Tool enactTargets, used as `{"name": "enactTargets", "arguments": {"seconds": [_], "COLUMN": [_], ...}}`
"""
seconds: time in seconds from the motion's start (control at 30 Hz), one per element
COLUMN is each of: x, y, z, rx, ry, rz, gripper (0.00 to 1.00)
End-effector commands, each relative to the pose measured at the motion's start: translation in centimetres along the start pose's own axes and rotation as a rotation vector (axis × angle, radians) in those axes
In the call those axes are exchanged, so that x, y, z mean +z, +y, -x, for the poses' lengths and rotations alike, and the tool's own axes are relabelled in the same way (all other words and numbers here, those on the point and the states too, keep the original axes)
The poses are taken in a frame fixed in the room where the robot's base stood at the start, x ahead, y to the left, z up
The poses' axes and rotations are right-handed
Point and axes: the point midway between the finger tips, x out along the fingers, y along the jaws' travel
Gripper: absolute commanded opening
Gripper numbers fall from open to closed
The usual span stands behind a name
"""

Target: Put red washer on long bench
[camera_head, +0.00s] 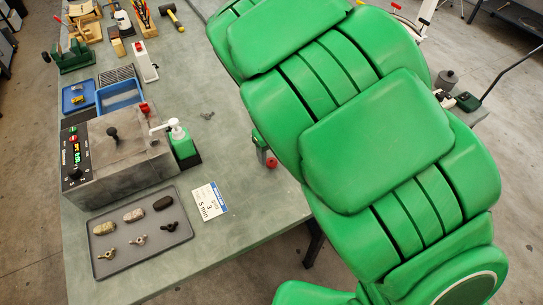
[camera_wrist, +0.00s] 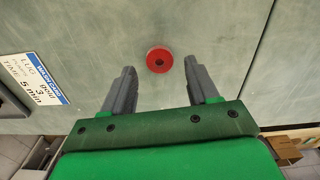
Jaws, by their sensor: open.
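The red washer (camera_wrist: 159,59) is a flat ring with a dark hole, lying on the grey-green benchtop in the wrist view. My gripper (camera_wrist: 159,77) is open and empty. Its two grey fingers point towards the washer, one on either side, and the washer sits just past the line between their tips with clear gaps. In the head view the washer (camera_head: 271,162) is a small red disc beside my arm, near the right edge of the long bench (camera_head: 233,247). Most of my gripper is hidden there behind my green arm.
A white card (camera_head: 210,201) lies left of the washer. Further left are a grey tray (camera_head: 142,262) with stones and small metal parts, a grey machine (camera_head: 110,150), and a green-based pump bottle (camera_head: 182,144). Blue trays (camera_head: 119,95) and tools stand farther back. The benchtop around the washer is bare.

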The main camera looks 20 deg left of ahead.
Motion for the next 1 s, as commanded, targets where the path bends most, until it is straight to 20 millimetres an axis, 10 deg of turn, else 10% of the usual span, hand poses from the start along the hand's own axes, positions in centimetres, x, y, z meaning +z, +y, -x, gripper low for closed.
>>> {"name": "enactTargets", "arguments": {"seconds": [0.5,1.0], "x": [0.1,0.0], "y": [-0.1,0.0], "z": [7.6,9.4], "rx": [-0.002,0.001], "ry": [-0.003,0.002], "rz": [0.0,-0.001], "gripper": [0.59,0.59]}}
